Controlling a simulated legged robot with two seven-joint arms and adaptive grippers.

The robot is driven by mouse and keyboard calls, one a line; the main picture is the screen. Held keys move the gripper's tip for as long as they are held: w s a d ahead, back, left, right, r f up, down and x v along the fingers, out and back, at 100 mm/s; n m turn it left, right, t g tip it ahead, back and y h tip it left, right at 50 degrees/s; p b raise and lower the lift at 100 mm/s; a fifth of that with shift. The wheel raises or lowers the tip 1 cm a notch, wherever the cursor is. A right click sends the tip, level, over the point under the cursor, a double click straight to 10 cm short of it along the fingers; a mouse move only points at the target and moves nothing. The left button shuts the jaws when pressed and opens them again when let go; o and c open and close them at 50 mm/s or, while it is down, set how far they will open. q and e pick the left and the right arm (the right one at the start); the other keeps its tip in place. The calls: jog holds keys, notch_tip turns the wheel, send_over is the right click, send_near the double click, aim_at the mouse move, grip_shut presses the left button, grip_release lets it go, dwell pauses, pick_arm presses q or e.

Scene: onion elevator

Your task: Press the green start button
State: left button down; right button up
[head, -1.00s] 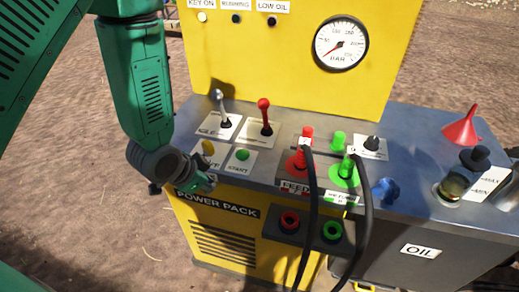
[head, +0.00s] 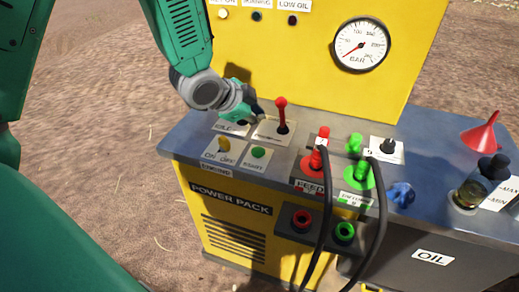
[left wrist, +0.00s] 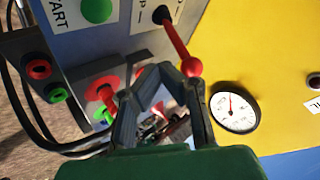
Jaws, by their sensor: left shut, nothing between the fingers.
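The green start button (head: 258,153) sits on a white START plate on the panel top. It is uncovered, and it also shows at the top of the left wrist view (left wrist: 97,10). My left gripper (head: 258,113) is shut and empty. It is above and behind the button, just left of the red-knobbed lever (head: 282,113). In the left wrist view my fingers (left wrist: 170,75) appear close to that lever's red knob (left wrist: 191,67); I cannot tell whether they touch. The silver lever by the IDLE plate is mostly hidden behind my gripper. My right gripper is not in view.
Red (head: 316,160) and green (head: 361,172) hose couplings with black hoses are to the right. The yellow gauge panel (head: 310,70) rises behind. A red funnel (head: 480,134) stands far right.

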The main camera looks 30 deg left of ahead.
aim_at(258, 150)
pick_arm(q)
notch_tip(258, 150, down, 8)
jog(key=b, duration=0.7)
jog(key=shift+r, duration=0.15)
jog(key=shift+f+b, duration=0.35)
jog(key=shift+f, duration=0.2)
jog(key=shift+f, duration=0.15)
dwell(0.4)
jog(key=shift+f, duration=0.15)
jog(key=shift+s+f+b, duration=0.1)
jog(key=shift+f+b, duration=0.4)
jog(key=shift+f, duration=0.15)
dwell(0.7)
jog(key=shift+r, duration=0.1)
jog(key=shift+r+p, duration=1)
jog(key=shift+p, duration=0.05)
